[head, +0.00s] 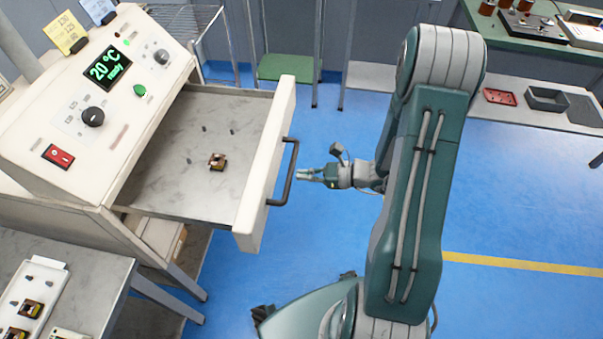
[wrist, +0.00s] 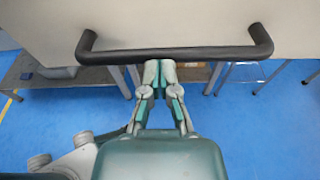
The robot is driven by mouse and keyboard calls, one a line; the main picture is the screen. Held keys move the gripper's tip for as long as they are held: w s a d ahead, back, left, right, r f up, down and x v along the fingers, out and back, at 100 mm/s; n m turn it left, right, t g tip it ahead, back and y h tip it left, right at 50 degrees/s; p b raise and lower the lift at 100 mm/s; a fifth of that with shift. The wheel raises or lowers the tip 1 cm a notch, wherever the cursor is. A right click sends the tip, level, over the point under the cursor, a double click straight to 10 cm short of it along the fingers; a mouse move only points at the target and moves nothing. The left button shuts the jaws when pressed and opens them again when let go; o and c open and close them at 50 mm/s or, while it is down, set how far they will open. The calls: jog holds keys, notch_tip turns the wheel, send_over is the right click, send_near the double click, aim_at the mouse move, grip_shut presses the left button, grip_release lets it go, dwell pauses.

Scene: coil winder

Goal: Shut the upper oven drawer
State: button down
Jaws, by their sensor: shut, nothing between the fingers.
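The upper oven drawer (head: 265,165) is pulled well out of the white oven (head: 95,95). Its black bar handle (head: 289,172) is on the front panel. A small brown and black part (head: 217,161) lies on the drawer's grey floor. My gripper (head: 302,175) is shut and empty, a short way to the right of the handle. In the wrist view the handle (wrist: 180,55) runs across the top, and my gripper's fingertips (wrist: 160,68) appear close below the middle of it. I cannot tell whether they touch it.
A grey table (head: 95,280) with a tray of small parts stands at the lower left. A bench (head: 540,110) with small trays is at the right, below a green-topped bench (head: 480,25).

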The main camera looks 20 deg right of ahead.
aim_at(181, 162)
jog(key=shift+w+a, duration=0.15)
jog(key=shift+a, duration=0.15)
jog(key=r+x, duration=0.2)
jog(key=x, duration=0.8)
jog(key=r+x, duration=0.2)
jog(key=x, duration=0.9)
jog(key=a+r+x, duration=0.1)
jog(key=r+x, duration=0.1)
jog(key=x, duration=0.9)
jog(key=shift+w+r, duration=0.1)
jog(key=shift+w, duration=0.2)
jog(key=shift+w+a, duration=0.1)
jog(key=shift+a, duration=0.05)
jog(key=shift+w+r, duration=0.1)
jog(key=shift+r, duration=0.05)
jog(key=shift+a+r, duration=0.1)
